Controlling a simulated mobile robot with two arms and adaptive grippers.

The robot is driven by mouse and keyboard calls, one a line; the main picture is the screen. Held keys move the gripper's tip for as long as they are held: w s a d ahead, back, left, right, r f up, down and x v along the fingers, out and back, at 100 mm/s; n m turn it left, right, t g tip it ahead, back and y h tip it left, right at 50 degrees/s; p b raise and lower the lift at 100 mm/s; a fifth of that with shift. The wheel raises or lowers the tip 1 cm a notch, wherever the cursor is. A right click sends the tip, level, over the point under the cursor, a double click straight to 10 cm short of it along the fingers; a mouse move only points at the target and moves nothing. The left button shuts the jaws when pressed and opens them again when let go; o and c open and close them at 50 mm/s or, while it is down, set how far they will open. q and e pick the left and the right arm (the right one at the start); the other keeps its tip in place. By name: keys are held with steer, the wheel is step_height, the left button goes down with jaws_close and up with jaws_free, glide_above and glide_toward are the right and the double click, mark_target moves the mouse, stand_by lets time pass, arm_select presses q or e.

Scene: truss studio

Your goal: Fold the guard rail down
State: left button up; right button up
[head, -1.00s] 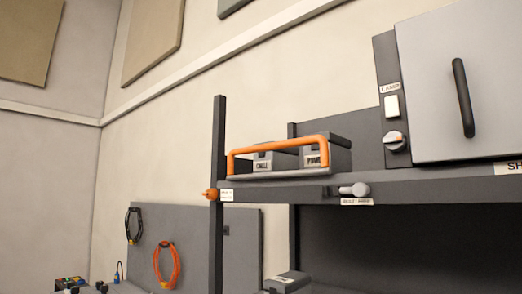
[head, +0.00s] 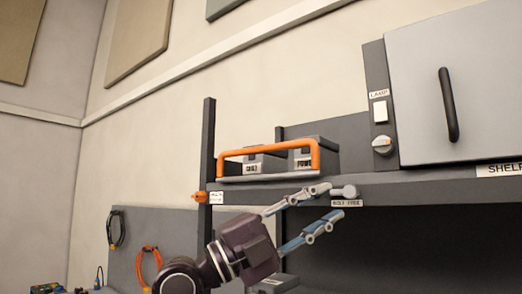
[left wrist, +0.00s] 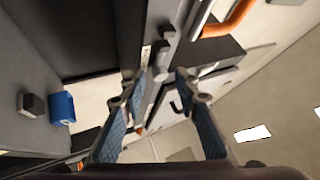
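The orange guard rail (head: 268,147) stands upright along the front edge of the shelf (head: 400,190), in front of grey boxes. In the left wrist view part of the rail (left wrist: 232,20) shows at the top. A light grey bolt knob (head: 343,191) sticks out of the shelf edge above a small label, too small to read surely. My left gripper (head: 335,200) is open, its fingertips close to the knob; contact cannot be told. In the left wrist view the open fingers (left wrist: 156,74) show nothing clearly held between them. My right gripper is not in view.
An orange knob (head: 199,197) sits on the dark post (head: 207,150) at left. A grey cabinet (head: 440,80) with a black handle, lamp switch and dial stands above the shelf at right. Cable coils (head: 150,266) hang on a panel at lower left.

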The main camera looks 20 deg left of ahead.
arm_select(q)
steer(key=w+a+r+n+t+y, duration=0.3)
steer(key=a+r+y, duration=0.3)
steer(key=a, duration=0.1)
steer(key=n+t+y, duration=0.3)
steer(key=n+y, duration=0.2)
steer(key=y, duration=0.1)
glide_toward(260, 149)
steer(key=w, duration=0.3)
steer(key=p+x, duration=0.1)
steer(key=x, duration=0.1)
steer(key=p+x, duration=0.1)
steer(key=x, duration=0.1)
steer(key=p+x, duration=0.2)
steer(key=shift+w+d+r, duration=0.1)
steer(key=shift+d+r, duration=0.35)
steer(key=shift+d, duration=0.05)
steer(key=shift+w+d, duration=0.25)
steer(key=shift+w, duration=0.35)
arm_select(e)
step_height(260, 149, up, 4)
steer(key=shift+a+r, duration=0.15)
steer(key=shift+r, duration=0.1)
arm_select(q)
steer(key=shift+c, duration=0.3)
jaws_close()
